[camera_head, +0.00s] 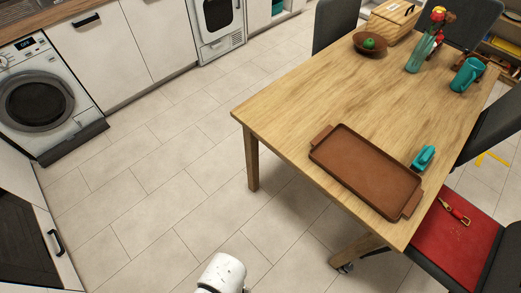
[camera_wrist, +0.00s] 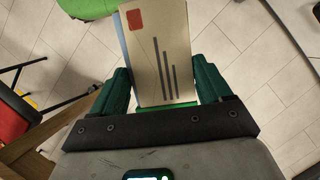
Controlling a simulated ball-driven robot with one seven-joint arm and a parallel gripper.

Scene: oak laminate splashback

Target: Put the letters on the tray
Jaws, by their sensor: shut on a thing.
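In the wrist view my gripper (camera_wrist: 164,84) is shut on the letters. The front one is a beige envelope (camera_wrist: 172,30) with a red stamp and dark lines. A pale blue edge (camera_wrist: 121,42) shows behind it on the left, seemingly a second letter; how many are held I cannot tell. The letters stick out past the green fingers, over the tiled floor. In the head view the brown tray (camera_head: 362,171) lies empty at the near end of the wooden table (camera_head: 330,105). My gripper and the letters are out of the head view.
A teal object (camera_head: 423,158) stands just right of the tray. A bowl (camera_head: 370,44) with a green fruit, a vase (camera_head: 420,54) and a teal mug (camera_head: 467,75) are farther back. A chair with a red seat (camera_head: 455,240) is at the right. The floor left of the table is clear.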

